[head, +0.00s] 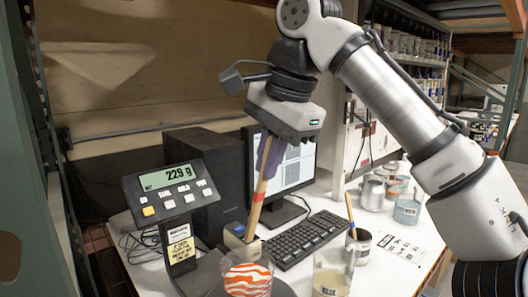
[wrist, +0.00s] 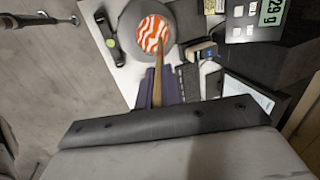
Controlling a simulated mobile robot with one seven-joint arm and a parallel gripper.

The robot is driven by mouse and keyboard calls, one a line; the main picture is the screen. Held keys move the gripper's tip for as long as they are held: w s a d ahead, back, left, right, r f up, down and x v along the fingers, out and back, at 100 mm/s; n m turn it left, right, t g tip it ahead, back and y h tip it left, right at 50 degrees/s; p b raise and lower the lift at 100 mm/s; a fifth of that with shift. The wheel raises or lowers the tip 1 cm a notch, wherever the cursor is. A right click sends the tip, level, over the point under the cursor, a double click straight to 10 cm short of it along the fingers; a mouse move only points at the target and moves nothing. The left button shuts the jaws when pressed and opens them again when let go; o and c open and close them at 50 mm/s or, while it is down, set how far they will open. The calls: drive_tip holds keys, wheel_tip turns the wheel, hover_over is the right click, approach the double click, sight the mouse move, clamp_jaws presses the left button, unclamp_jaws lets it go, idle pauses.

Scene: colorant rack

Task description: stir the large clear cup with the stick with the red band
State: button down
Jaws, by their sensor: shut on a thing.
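My gripper (head: 268,158) has purple fingers and is shut on a wooden stick (head: 254,217) with a red band (head: 259,197). The stick points down, slightly tilted. A clear cup (head: 247,280) with orange-red and white swirled contents sits below the stick. In the wrist view the stick (wrist: 157,88) runs from my gripper (wrist: 158,98) to the near edge of the swirled contents (wrist: 153,35). I cannot tell whether its lower end is inside the cup or just above or behind its rim.
A scale display (head: 178,188) reading 229 g stands left of the cup. A clear beaker (head: 332,272) stands to its right. A can with a brush (head: 359,245), a keyboard (head: 305,238), a monitor (head: 290,170) and several cans are behind and to the right.

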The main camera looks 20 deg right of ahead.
drive_tip(key=shift+s+d+f, duration=0.7)
drive_tip(key=shift+s+f, duration=0.9)
drive_tip(key=shift+f, duration=0.5)
drive_tip(key=b, duration=0.8)
hover_over(266, 284)
drive_tip(key=shift+w+f, duration=0.2)
drive_tip(key=shift+f, duration=6.4)
drive_tip(key=shift+d, duration=0.1)
